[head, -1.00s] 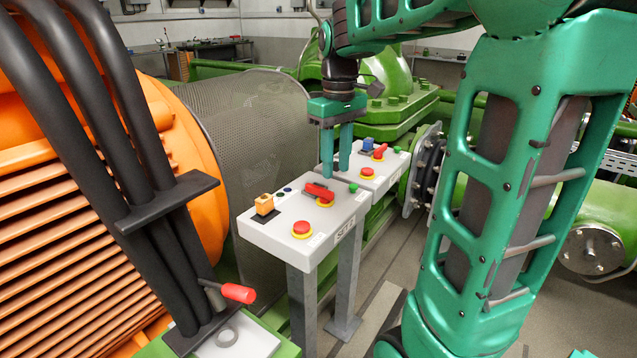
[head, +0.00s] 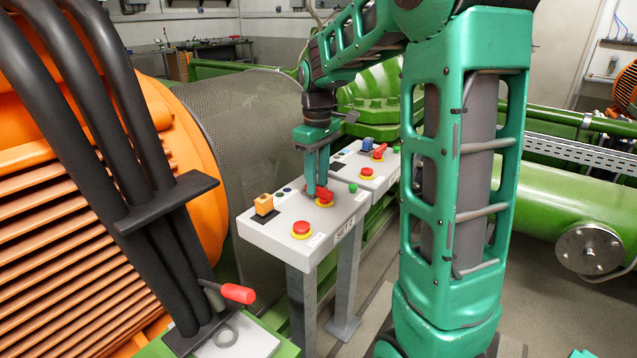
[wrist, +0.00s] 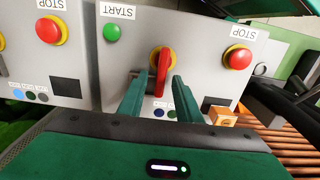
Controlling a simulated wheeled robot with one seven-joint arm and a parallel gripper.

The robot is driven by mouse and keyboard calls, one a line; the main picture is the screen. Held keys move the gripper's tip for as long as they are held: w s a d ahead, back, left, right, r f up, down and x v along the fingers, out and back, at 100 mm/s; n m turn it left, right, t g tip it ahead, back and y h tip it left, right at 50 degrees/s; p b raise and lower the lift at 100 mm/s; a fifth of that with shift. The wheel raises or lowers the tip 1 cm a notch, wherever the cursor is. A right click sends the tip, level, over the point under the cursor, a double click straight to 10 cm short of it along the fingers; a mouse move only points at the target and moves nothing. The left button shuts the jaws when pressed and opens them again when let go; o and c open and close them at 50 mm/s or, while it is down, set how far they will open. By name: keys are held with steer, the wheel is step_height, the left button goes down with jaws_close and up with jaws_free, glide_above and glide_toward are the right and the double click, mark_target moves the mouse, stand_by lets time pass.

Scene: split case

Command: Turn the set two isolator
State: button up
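The nearer grey control panel (head: 275,231) carries a red isolator handle (head: 325,196) on a yellow base. A label on the panel's front edge begins with SET; I cannot read its number for certain. My gripper (head: 317,191) points down over this handle. In the wrist view, the red handle (wrist: 162,72) lies between the two fingers of my gripper (wrist: 161,90), with a visible gap on each side. The fingers are open. A second, farther panel has its own red isolator handle (head: 379,151), apart from my gripper.
The nearer panel also bears a red stop button (head: 301,229), a green start button (head: 353,188) and a yellow block (head: 263,204). A blue block (head: 367,144) and another stop button (head: 366,171) are on the farther panel. A mesh guard (head: 240,125) stands behind.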

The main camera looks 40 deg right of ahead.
steer(key=shift+f, duration=0.65)
